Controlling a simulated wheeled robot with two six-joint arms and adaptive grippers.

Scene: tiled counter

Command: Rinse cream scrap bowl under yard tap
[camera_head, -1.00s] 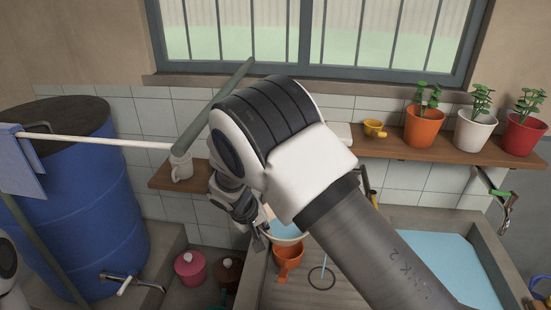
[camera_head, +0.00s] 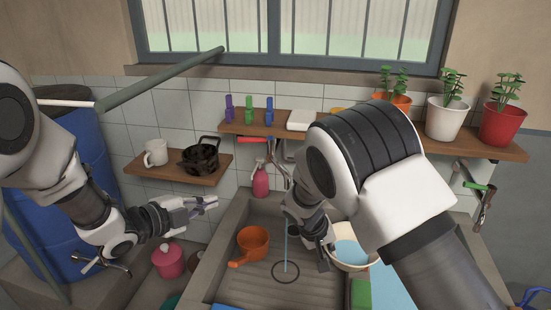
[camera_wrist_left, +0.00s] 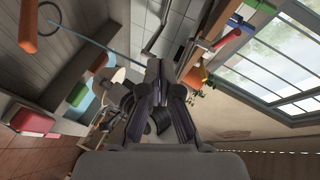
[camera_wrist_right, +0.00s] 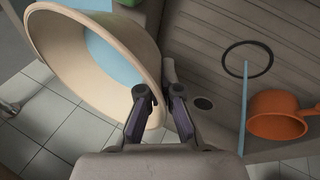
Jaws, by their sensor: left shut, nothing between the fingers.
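The cream bowl (camera_head: 372,266) is tilted over the sink and holds blue water; it also shows large in the right wrist view (camera_wrist_right: 150,50). My right gripper (camera_head: 326,258) is shut on its rim, which sits between the fingers (camera_wrist_right: 160,100). A thin blue water stream (camera_head: 286,248) falls onto a black ring (camera_head: 285,272) on the ribbed sink floor. The bowl is to the right of the stream, apart from it. The tap outlet is hard to make out behind my right arm. My left gripper (camera_head: 214,203) is shut and empty, left of the sink.
An orange dipper (camera_head: 252,242) lies in the sink left of the stream. A pink spray bottle (camera_head: 261,182) stands at the sink's back edge. A wooden shelf (camera_head: 190,173) holds a white mug (camera_head: 156,152) and dark pot (camera_head: 202,155). Potted plants stand at right; a blue barrel (camera_head: 92,150) at left.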

